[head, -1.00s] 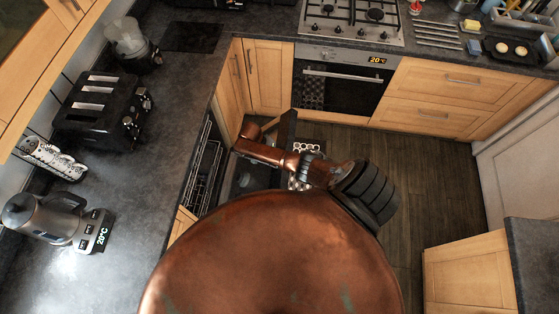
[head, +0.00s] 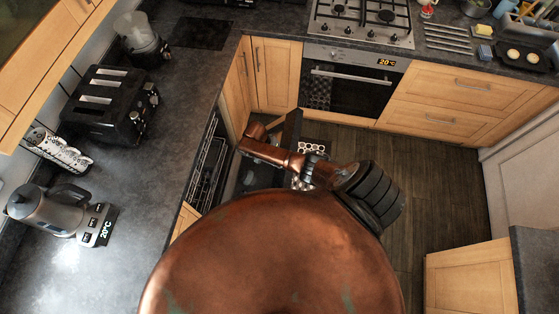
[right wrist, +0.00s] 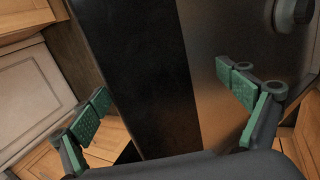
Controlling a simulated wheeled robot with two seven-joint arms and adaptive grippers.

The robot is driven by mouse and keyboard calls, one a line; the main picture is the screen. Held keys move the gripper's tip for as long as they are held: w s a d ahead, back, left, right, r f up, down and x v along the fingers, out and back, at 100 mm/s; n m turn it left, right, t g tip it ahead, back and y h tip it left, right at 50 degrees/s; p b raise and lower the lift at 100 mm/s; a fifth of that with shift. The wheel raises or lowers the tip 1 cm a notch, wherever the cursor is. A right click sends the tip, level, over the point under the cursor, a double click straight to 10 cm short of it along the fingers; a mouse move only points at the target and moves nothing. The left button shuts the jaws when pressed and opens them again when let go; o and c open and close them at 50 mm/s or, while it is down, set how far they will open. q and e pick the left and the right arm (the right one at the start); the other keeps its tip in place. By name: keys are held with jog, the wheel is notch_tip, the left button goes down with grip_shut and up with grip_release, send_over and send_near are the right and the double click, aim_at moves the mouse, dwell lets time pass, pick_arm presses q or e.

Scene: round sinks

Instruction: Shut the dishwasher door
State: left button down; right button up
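The dishwasher stands open under the left counter in the head view, with its wire racks (head: 207,170) showing. Its door (head: 291,128) is lowered away from the opening, a dark panel partly covered by my copper arm. In the right wrist view, a panel that looks like the door (right wrist: 140,75) has a black strip beside a steel face. My right gripper (right wrist: 165,88) is open, its green-padded fingers wide apart with the panel seen between and beyond them. I cannot tell whether it touches the panel. In the head view my arm hides this gripper. My left gripper is not in view.
The left counter (head: 150,200) holds a kettle (head: 60,212) and a black toaster (head: 110,103). An oven (head: 345,90) and drawers stand at the back. Wooden floor (head: 430,190) is clear to the right, up to a wooden cabinet (head: 468,283).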

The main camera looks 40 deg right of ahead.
jog(key=v, duration=1.2)
